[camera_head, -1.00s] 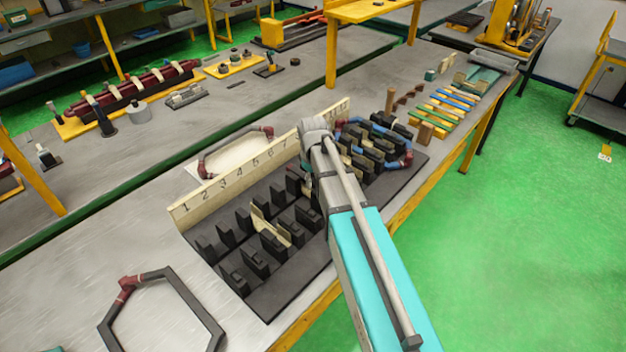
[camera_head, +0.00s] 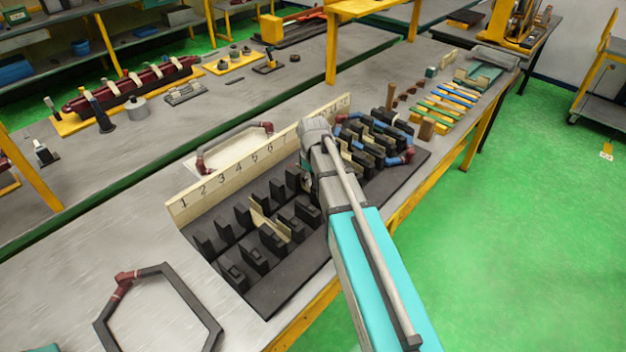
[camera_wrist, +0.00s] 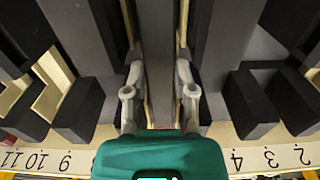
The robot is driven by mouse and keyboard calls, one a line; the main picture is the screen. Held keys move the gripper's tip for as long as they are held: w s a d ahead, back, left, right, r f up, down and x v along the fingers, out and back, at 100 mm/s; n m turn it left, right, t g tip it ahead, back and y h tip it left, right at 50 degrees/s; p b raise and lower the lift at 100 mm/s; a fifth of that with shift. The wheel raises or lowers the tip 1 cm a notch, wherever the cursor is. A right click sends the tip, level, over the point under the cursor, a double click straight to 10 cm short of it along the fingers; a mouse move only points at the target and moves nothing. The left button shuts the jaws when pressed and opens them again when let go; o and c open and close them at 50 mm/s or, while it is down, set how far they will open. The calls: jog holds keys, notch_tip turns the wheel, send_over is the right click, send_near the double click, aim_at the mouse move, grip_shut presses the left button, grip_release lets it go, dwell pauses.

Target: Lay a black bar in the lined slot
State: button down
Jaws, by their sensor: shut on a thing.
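My gripper (camera_wrist: 158,88) is shut on a black bar (camera_wrist: 158,50) that runs up the middle of the wrist view between its two fingers. Thin cream liner edges (camera_wrist: 178,105) show close beside the bar. I cannot tell how deep the bar sits between them. In the head view my arm hides the gripper and the bar. The black slotted block (camera_head: 290,285) has rows of upright teeth and a numbered cream strip (camera_head: 215,188) behind it. A cream liner (camera_head: 268,225) stands in a slot left of my arm.
A wound coil with blue and dark red parts (camera_head: 408,157) lies among the teeth to the right. Coloured strips (camera_head: 445,105) lie farther along the table.

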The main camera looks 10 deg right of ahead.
aim_at(313, 181)
jog(key=shift+f+b, duration=0.65)
jog(key=shift+f, duration=0.1)
dwell(0.9)
jog(key=shift+c, duration=1.8)
grip_release()
jog(key=shift+r+p, duration=0.9)
notch_tip(313, 181, up, 7)
jog(key=p, duration=0.7)
jog(key=shift+r, duration=0.2)
jog(key=shift+f, duration=0.25)
notch_tip(313, 181, down, 9)
jog(key=b, duration=0.8)
jog(key=shift+r+b, duration=0.15)
jog(key=shift+b, duration=0.2)
